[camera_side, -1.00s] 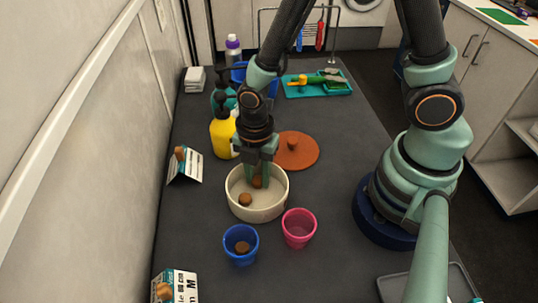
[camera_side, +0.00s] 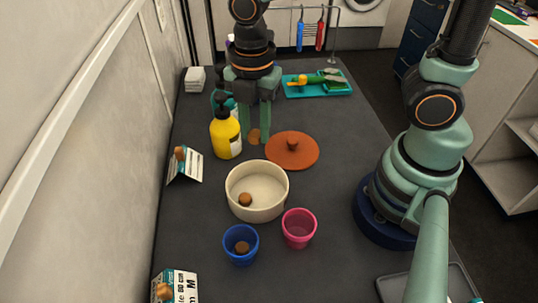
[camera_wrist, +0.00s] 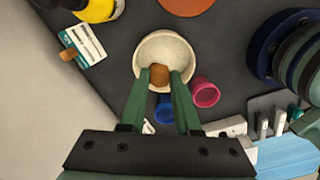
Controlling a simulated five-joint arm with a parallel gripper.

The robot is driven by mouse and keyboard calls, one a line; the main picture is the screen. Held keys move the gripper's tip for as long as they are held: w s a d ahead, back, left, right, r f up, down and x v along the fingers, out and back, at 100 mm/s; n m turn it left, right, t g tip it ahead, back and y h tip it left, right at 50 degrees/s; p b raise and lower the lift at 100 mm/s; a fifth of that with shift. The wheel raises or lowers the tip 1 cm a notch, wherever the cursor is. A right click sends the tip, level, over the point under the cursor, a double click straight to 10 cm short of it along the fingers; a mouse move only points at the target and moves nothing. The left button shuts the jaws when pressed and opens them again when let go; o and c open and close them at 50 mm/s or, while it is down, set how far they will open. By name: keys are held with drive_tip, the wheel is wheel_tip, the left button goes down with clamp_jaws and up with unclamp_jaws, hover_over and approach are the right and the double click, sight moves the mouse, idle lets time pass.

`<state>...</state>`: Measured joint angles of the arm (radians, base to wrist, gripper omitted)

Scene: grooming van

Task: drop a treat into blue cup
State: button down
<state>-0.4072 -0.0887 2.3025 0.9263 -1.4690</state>
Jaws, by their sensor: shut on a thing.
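My gripper (camera_side: 257,135) is shut on a brown treat (camera_side: 254,136), held up in the air; in the side view it shows behind the cream bowl, beside the yellow bottle. In the wrist view the held treat (camera_wrist: 159,75) sits between the fingertips, in front of the bowl. The cream bowl (camera_side: 273,212) has one treat (camera_side: 245,199) inside. In the wrist view the blue cup (camera_wrist: 165,110) is partly hidden by the fingers.
A pink cup (camera_side: 299,232) stands right of the blue cup. An orange lid (camera_side: 292,153) lies behind the bowl. A yellow pump bottle (camera_side: 226,138) stands left of my gripper. Small cards (camera_side: 186,166) stand at the table's left edge. A teal tray (camera_side: 318,90) lies at the back.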

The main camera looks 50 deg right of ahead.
sight(254, 137)
wheel_tip(254, 137, up, 6)
drive_tip(key=shift+r, duration=0.15)
idle(0.4)
drive_tip(key=shift+s+a, duration=0.15)
drive_tip(key=shift+a, duration=0.25)
drive_tip(key=s+a+f, duration=0.3)
drive_tip(key=s+a, duration=0.4)
drive_tip(key=a, duration=0.4)
wheel_tip(254, 137, down, 6)
drive_tip(key=shift+s+a+f, duration=0.2)
drive_tip(key=shift+s+a, duration=0.05)
